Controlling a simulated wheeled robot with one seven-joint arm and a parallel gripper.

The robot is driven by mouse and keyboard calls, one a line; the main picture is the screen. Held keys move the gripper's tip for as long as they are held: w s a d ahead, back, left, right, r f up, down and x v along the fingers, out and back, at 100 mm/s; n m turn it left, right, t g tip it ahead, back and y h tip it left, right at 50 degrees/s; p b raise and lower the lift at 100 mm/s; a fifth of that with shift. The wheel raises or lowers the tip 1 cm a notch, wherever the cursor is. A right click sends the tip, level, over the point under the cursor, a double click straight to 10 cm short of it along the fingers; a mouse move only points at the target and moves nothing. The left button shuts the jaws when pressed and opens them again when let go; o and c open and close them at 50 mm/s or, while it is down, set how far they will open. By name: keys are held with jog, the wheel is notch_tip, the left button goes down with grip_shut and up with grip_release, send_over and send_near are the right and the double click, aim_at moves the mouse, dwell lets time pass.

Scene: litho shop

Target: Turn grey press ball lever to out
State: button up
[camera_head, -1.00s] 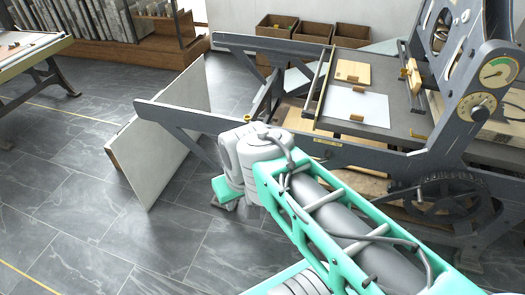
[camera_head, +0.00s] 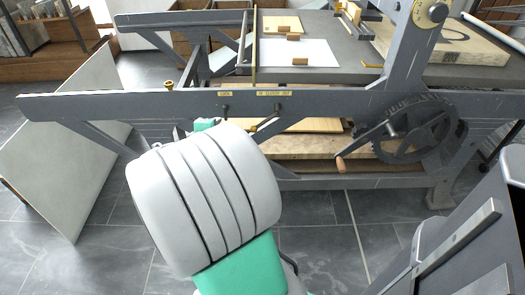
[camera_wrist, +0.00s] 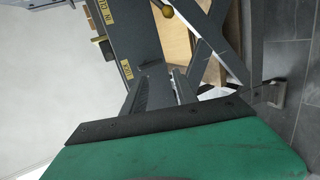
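The grey press (camera_head: 330,108) stands across the head view, its long side rail facing me. Small yellow labels (camera_head: 272,93) are on the rail, with short dark pegs below them. A lever with a brass ball end (camera_head: 268,123) hangs near the rail's lower edge. In the wrist view a brass ball (camera_wrist: 168,12) shows at the top, beside the rail's yellow labels (camera_wrist: 127,69). My gripper (camera_wrist: 160,78) has its two dark fingers apart, with nothing seen between them. They point towards the rail, below the ball in the picture. My arm mostly hides the gripper in the head view.
A crank wheel (camera_head: 415,128) with a wooden handle is on the press's right. A pale board (camera_head: 65,150) leans at the left. A brass cup-like piece (camera_head: 168,86) is on the rail's top. Grey tiled floor (camera_head: 330,240) is open below the press.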

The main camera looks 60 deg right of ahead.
aim_at(263, 124)
jog(key=s+d+f+n+g+h+b, duration=0.2)
jog(key=s+d+f+n+h+b, duration=0.35)
jog(key=s+d+f+b, duration=0.35)
jog(key=shift+n+t, duration=0.3)
jog(key=shift+n, duration=0.05)
jog(key=d, duration=0.2)
jog(key=w+d+r, duration=0.1)
jog(key=d, duration=0.5)
jog(key=shift+w+d+r, duration=0.1)
jog(key=shift+w+r, duration=0.2)
jog(key=shift+r, duration=0.1)
jog(key=shift+c, duration=0.3)
grip_shut()
